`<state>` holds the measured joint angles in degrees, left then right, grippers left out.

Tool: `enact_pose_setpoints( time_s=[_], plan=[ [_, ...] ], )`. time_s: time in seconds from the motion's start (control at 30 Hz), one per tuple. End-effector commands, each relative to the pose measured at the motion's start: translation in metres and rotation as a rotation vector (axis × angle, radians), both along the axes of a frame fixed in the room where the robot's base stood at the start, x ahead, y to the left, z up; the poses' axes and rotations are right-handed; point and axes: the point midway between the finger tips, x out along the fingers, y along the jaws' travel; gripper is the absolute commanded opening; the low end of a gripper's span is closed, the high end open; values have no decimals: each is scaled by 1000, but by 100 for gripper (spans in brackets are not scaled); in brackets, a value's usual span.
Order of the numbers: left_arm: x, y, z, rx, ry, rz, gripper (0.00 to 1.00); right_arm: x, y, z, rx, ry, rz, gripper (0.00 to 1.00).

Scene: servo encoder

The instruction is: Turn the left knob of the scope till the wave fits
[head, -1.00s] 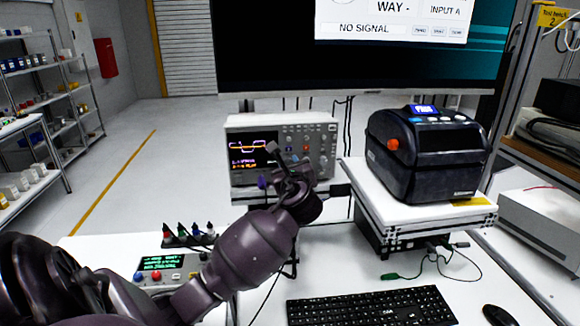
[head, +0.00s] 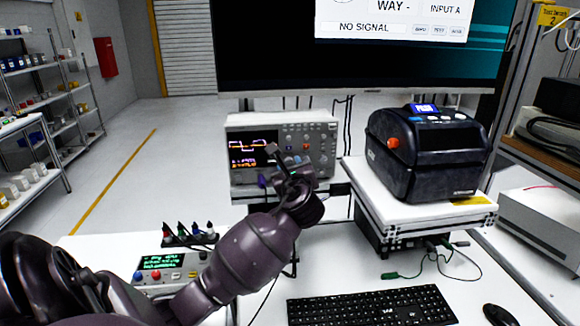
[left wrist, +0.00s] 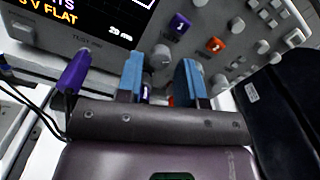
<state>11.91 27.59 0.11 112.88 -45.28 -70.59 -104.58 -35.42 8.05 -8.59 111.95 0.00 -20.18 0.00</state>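The scope (head: 325,122) stands on the bench below the monitor, its screen (head: 246,160) lit with an orange and a pale stepped trace. My left gripper (head: 280,158) is in front of its panel, covering part of the lower controls. In the left wrist view my left gripper (left wrist: 159,60) has its two blue fingers standing apart. A grey knob (left wrist: 160,54) shows between the fingertips; I cannot tell whether they touch it. A purple knob marked 1 (left wrist: 179,23) and an orange knob (left wrist: 214,45) sit farther up the panel. My right gripper is not in view.
A purple plug (left wrist: 74,72) stands left of the fingers. A black label printer (head: 425,155) is on a white stand to the right. A small green-screen box (head: 165,265), keyboard (head: 370,306) and mouse (head: 499,315) lie on the bench.

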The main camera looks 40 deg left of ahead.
Motion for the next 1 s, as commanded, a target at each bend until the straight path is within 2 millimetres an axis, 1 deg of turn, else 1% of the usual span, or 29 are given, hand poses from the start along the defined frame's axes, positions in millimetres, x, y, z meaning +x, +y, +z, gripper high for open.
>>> enact_pose_setpoints(
  time_s=[0.3, 0.5, 0.7, 1.0],
  plan=[
    [-36, -45, -1, -3, -2, -3, 35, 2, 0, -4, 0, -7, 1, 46],
    [-53, -66, -1, -2, -1, -3, 35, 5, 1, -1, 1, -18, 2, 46],
    [-59, -75, 0, -2, -1, -1, 35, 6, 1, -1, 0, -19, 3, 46],
    [-60, -75, 0, -1, 0, -1, 35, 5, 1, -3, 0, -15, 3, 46]
  ],
)
